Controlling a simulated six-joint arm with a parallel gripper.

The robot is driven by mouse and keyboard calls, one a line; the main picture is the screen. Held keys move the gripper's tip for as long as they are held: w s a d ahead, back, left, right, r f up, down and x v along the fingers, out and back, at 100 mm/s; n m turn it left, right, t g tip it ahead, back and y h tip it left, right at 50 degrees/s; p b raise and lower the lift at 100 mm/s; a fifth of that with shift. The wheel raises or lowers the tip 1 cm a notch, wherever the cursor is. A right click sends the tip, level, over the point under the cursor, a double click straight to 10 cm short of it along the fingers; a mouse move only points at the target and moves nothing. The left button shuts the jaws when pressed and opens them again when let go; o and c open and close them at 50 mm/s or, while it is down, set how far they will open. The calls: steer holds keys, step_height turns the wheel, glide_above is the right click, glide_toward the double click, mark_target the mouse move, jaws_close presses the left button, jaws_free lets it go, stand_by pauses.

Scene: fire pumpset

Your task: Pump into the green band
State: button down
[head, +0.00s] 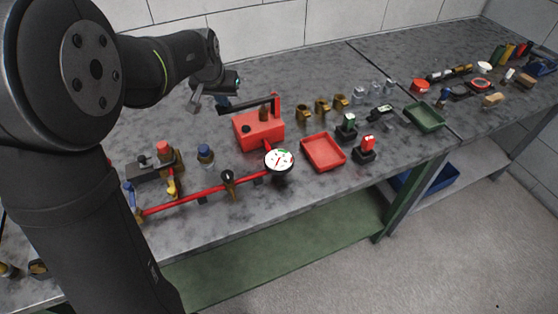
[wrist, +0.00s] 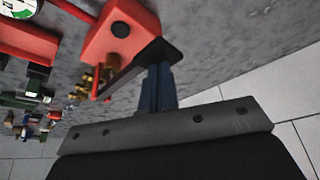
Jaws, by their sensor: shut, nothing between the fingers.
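The red pump box (head: 258,132) stands on the grey workbench, with a red upright post at its back right. A black pump lever (head: 246,105) runs left from the post, nearly level. The round white gauge (head: 279,160) has a green band at its top right; its needle is too small to read surely. My gripper (head: 222,102) is shut and empty at the lever's free left end. In the wrist view its blue fingers (wrist: 158,90) overlap the black lever end (wrist: 143,63); whether they touch is unclear. The pump box (wrist: 122,28) and part of the gauge (wrist: 18,8) show there too.
A red pipe (head: 205,191) with valves runs left from the gauge. A red tray (head: 323,152) lies to the right, with brass fittings (head: 322,106) behind and a green tray (head: 424,117) further right. Bare bench lies behind the pump.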

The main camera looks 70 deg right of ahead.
mark_target(223, 110)
steer(key=shift+f, duration=2.8)
steer(key=shift+r, duration=2.95)
steer(key=shift+f, duration=0.1)
steer(key=shift+f, duration=2.8)
steer(key=shift+r, duration=2.9)
